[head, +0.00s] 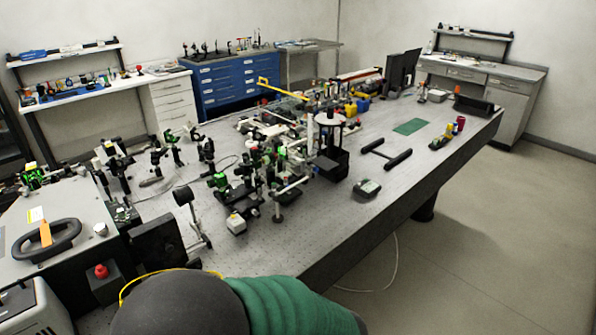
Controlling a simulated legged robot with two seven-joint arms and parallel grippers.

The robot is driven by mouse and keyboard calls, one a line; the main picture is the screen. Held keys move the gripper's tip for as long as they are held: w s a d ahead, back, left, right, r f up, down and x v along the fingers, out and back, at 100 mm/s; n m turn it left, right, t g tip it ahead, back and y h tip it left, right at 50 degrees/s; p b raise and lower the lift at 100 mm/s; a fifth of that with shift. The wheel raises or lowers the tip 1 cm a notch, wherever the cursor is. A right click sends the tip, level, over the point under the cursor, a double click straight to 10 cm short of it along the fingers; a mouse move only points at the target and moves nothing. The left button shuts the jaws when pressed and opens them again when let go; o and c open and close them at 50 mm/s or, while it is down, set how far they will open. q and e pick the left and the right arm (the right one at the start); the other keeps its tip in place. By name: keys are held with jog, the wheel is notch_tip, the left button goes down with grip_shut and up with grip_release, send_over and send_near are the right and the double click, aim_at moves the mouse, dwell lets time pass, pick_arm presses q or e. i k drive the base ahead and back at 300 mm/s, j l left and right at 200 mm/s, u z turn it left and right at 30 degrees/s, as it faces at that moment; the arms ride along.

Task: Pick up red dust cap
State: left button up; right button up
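A small red cap-like piece (101,271) sits on top of a dark box at the lower left, beside the optical table. It is the closest match to a red dust cap, but it is too small to be sure. Another red, cylinder-like object (461,122) stands near the far right edge of the table. Neither of my grippers shows in the head view, so I cannot see whether they are open or shut.
The optical table (330,225) is crowded with mounts at its left and middle. Its front right surface is clearer, with a dark handheld device (367,188) and a green mat (410,126). A dark rounded shape with a green ribbed part fills the bottom centre. Right-hand floor is open.

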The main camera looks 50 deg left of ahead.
aim_at(102, 272)
jog(key=i+u, duration=0.15)
jog(key=u, duration=0.3)
jog(key=i+u, duration=0.1)
jog(key=u, duration=0.4)
jog(key=i+l+u, duration=0.1)
jog(key=u, duration=0.35)
jog(key=i+l+u, duration=0.1)
jog(key=u, duration=0.4)
jog(key=l+u, duration=0.25)
jog(key=u, duration=0.2)
